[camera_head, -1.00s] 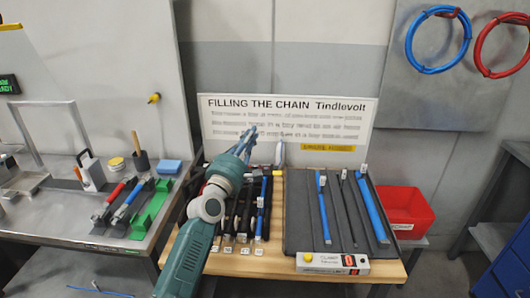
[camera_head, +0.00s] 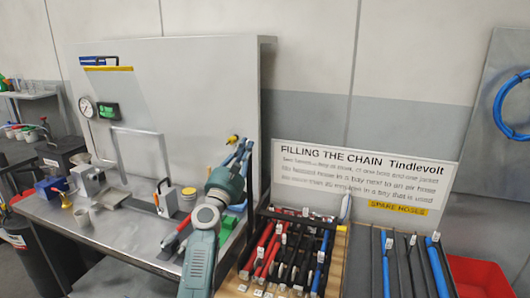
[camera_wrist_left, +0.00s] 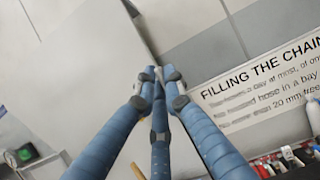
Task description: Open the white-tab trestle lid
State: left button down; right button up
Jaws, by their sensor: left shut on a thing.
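I cannot pick out a white-tab lid for certain. White tags (camera_head: 279,228) stand on the rows of red, black and blue hoses in the wooden trestle tray (camera_head: 232,284). My left gripper (camera_head: 241,146) is raised in front of the grey panel, left of the sign and above the gap between bench and trestle. In the left wrist view its blue fingers (camera_wrist_left: 158,80) come together at their dark tips. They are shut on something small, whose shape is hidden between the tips. My right gripper is out of view.
The sign (camera_head: 360,180) stands behind the trestle. A dark tray with blue hoses (camera_head: 437,264) and a red bin (camera_head: 480,274) are at right.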

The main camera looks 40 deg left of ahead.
pick_arm(q)
jog(key=shift+s+a+f+n+g+y, duration=0.15)
jog(key=shift+a+n, duration=0.2)
jog(key=shift+a, duration=0.25)
jog(key=shift+s+a+f+n+g+y, duration=0.1)
jog(key=shift+s+a+n+y, duration=0.1)
jog(key=shift+a+n, duration=0.3)
jog(key=shift+s+a+f+n+g+y, duration=0.15)
jog(key=shift+a+n, duration=0.1)
jog(key=shift+a, duration=0.45)
jog(key=shift+r, duration=0.1)
jog(key=c, duration=1.8)
grip_release()
jog(key=shift+s, duration=0.1)
jog(key=v, duration=1.2)
